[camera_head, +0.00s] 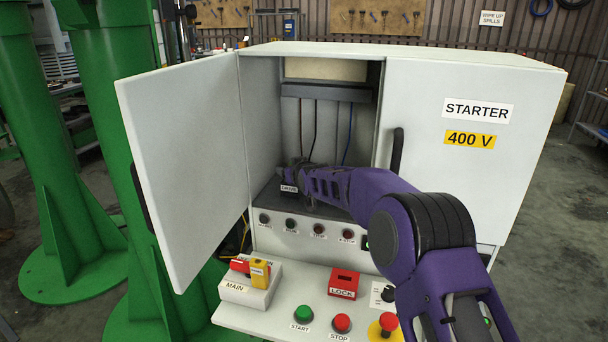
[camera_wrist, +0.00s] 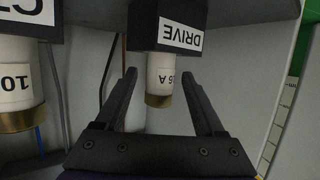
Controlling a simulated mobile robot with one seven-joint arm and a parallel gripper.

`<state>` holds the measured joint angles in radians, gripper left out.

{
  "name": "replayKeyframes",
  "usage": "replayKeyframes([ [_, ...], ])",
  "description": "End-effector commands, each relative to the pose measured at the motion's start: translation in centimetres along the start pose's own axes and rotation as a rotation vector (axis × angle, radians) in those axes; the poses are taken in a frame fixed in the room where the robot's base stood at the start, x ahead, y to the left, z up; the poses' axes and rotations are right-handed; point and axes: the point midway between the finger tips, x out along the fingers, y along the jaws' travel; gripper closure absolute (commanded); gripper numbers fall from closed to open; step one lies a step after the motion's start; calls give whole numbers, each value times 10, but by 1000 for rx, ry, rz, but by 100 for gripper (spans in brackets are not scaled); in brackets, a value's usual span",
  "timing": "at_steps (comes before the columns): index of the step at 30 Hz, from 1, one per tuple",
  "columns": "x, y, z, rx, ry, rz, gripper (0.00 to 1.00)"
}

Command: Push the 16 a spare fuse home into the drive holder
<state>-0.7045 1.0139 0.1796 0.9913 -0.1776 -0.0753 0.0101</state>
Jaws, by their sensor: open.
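In the wrist view the drive holder (camera_wrist: 168,28) is a black block with an upside-down DRIVE label. A white fuse with a brass end cap (camera_wrist: 159,99) sticks out of it, its marking partly readable as "6 A". A good length of its white body shows outside the holder; its inner end is hidden. My gripper (camera_wrist: 160,76) is open, with one finger on each side of the fuse and visible gaps between. In the head view my gripper (camera_head: 299,180) is inside the open cabinet at the DRIVE label (camera_head: 289,188); the fuse cannot be made out there.
Left in the wrist view, a second holder (camera_wrist: 22,22) bears a fuse marked 10 (camera_wrist: 15,80). The cabinet's left door (camera_head: 190,165) stands open; its right door (camera_head: 470,150) is shut. Cables hang inside. A panel below carries a LOCK block (camera_head: 344,283) and several buttons.

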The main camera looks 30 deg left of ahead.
Motion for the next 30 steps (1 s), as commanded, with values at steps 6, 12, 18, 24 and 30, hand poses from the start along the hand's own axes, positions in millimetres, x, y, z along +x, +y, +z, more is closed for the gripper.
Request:
replayKeyframes([
  [6, -31, 1, -1, -1, -1, 2, 29],
  [12, -63, 1, -1, -1, 0, 2, 29],
  [18, -100, 1, -1, 0, 1, 3, 29],
  [24, -132, 1, -1, 0, 1, 2, 29],
  [30, -149, 1, 0, 0, 1, 2, 29],
])
